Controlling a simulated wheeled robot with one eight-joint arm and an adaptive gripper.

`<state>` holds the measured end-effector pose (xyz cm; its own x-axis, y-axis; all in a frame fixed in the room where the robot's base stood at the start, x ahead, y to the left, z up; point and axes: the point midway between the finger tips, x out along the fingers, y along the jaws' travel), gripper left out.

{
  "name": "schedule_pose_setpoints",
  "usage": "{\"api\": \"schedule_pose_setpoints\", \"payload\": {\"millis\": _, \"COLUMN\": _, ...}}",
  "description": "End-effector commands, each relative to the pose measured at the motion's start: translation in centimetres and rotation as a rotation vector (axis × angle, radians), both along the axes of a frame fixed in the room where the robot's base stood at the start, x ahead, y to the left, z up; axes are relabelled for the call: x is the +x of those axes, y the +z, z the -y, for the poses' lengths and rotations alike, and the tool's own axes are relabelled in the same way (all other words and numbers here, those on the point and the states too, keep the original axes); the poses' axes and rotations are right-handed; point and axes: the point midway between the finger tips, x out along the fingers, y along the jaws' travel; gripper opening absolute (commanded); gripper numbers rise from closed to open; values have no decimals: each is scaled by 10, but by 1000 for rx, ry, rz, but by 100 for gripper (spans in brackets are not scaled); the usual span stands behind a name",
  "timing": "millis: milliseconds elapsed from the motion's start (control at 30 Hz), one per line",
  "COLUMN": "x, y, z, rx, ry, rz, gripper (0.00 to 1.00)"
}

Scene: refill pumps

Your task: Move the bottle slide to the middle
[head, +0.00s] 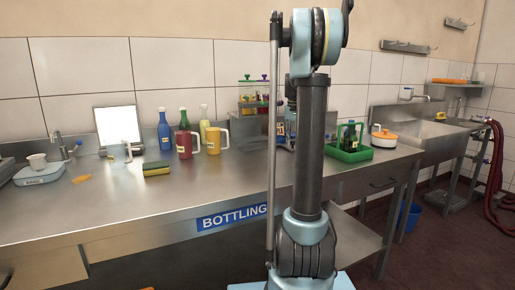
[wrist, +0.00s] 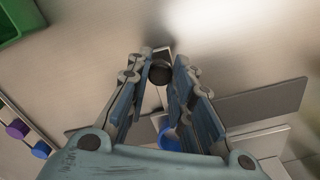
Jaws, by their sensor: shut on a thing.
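In the wrist view, my gripper (wrist: 160,75) is shut on a dark round knob (wrist: 160,71), which sits between the two fingertips. A narrow pale strip lies around and below the knob; I take this to be the bottle slide's handle, but most of the slide is hidden by the fingers. A blue round thing (wrist: 170,138) shows between the fingers nearer the palm. A dark grey flat plate (wrist: 262,104) lies to the right of the fingers. In the head view my arm hides the gripper and the slide.
A green crate (head: 345,156) holding dark bottles and a white-and-orange pot (head: 383,138) stand on the steel counter (head: 130,210) right of my arm. Coloured bottles, a red mug (head: 184,145), a yellow mug (head: 213,140) and a sponge (head: 156,169) stand left. The counter's front left is clear.

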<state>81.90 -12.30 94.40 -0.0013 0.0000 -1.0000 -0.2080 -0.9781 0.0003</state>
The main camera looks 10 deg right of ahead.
Motion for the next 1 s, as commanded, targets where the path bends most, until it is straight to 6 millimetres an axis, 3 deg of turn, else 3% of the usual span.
{"api": "schedule_pose_setpoints", "payload": {"millis": 700, "x": 15, "y": 1, "z": 44, "rx": 0, "ry": -1, "rz": 3, "gripper": 6}}
{"api": "schedule_pose_setpoints", "payload": {"millis": 1000, "x": 19, "y": 1, "z": 53, "rx": 1, "ry": -1, "rz": 2, "gripper": 6}}
